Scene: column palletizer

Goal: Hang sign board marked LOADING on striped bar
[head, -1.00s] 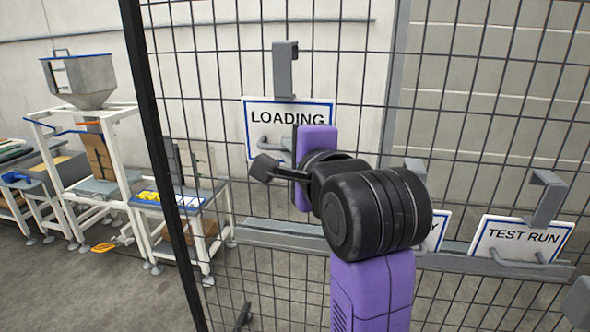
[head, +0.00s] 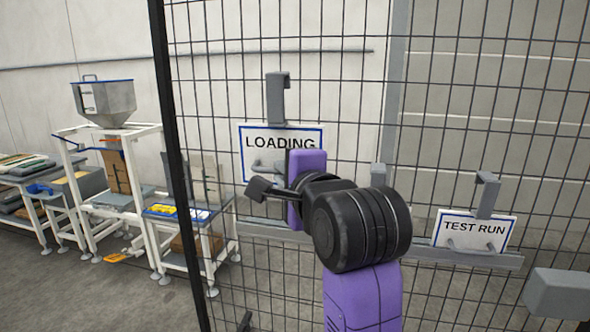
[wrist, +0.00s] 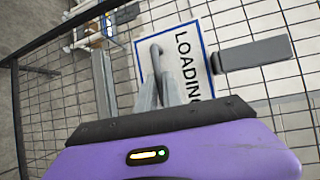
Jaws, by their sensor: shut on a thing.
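The LOADING sign board (head: 250,152) is white with a blue border and a grey hook (head: 276,100) on top. It is held upright in front of the mesh fence, above the grey rail. The wrist view shows the board (wrist: 205,45) turned sideways, with its grey handle (wrist: 155,58) between my fingers. My gripper (wrist: 160,93) is shut on that handle. I cannot make out a striped bar in either view.
A grey block (head: 558,293) is at lower right.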

